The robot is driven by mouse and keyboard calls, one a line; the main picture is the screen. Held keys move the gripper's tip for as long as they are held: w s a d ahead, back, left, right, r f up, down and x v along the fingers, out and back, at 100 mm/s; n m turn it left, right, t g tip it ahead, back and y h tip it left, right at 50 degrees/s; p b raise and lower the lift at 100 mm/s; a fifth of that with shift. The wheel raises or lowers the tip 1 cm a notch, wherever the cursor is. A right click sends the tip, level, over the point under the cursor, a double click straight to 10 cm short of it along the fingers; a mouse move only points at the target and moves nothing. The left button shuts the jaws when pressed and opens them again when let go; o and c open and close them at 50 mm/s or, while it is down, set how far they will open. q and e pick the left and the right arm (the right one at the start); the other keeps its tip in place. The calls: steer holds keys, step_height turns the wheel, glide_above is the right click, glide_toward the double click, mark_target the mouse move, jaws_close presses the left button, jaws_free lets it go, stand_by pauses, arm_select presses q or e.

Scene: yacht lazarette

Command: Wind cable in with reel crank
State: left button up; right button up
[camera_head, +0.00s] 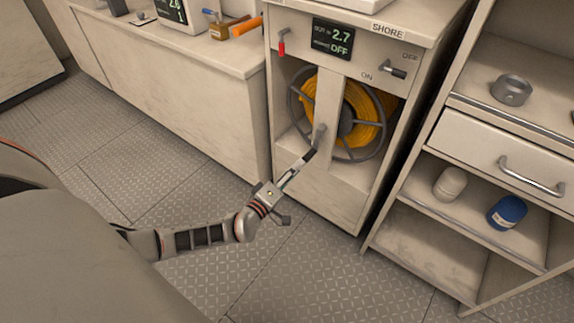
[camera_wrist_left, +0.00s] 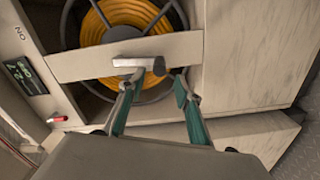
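The reel (camera_head: 384,147) with orange-yellow cable (camera_head: 369,110) sits inside the cabinet (camera_head: 330,200), behind an upright panel strip. Its grey crank (camera_head: 319,134) stands out in front of the strip. In the left wrist view the cable (camera_wrist_left: 118,28) and the crank (camera_wrist_left: 137,63) show closer. My left gripper (camera_head: 309,155) is at the crank's handle. In the wrist view its fingers (camera_wrist_left: 160,80) are apart, with the handle's end at or just beyond the gap between the tips. Contact cannot be told. My right gripper is out of view.
A display (camera_head: 333,39) reads 2.7 and OFF. A red-handled lever (camera_head: 282,46) and a switch lever (camera_head: 394,69) marked ON and OFF are on the cabinet front. Shelves with a drawer handle (camera_head: 531,177) stand at right. The floor in front is clear.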

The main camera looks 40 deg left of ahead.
arm_select(q)
steer(key=shift+s+a, duration=0.1)
steer(key=shift+s, duration=2.1)
